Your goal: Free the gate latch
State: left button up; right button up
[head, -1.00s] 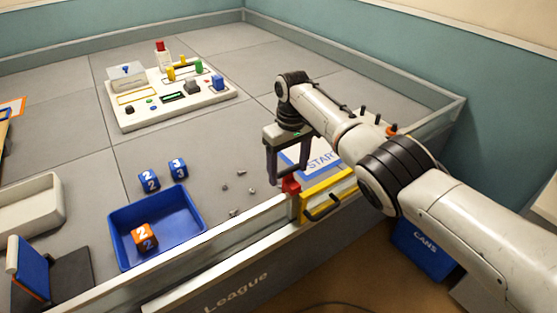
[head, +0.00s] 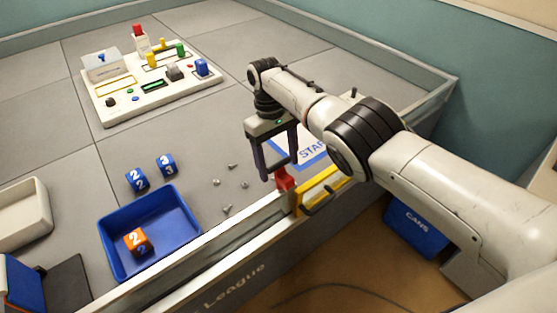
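The red latch (head: 284,180) stands on the field's front wall, at the left end of the yellow gate (head: 322,190). My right gripper (head: 279,172) points down just above and behind the red latch. Its two dark fingers are spread, with a visible gap between them and nothing held. Its fingertips are very close to the latch; I cannot tell whether they touch it. My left gripper is not in view.
A blue tray (head: 112,238) holds an orange number cube (head: 136,241). Two blue cubes (head: 137,179) and several loose screws (head: 228,208) lie on the grey floor. A panel board (head: 150,98) stands farther back. A blue CANS bin (head: 416,229) sits outside the wall.

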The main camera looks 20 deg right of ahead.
jog(key=shift+o, duration=0.5)
jog(key=shift+f, duration=0.15)
jog(key=shift+r, duration=0.4)
notch_tip(320, 180, up, 9)
jog(key=w+b, duration=0.1)
jog(key=b, duration=0.3)
jog(key=shift+w+a+r, duration=0.2)
jog(key=shift+w+a, duration=0.15)
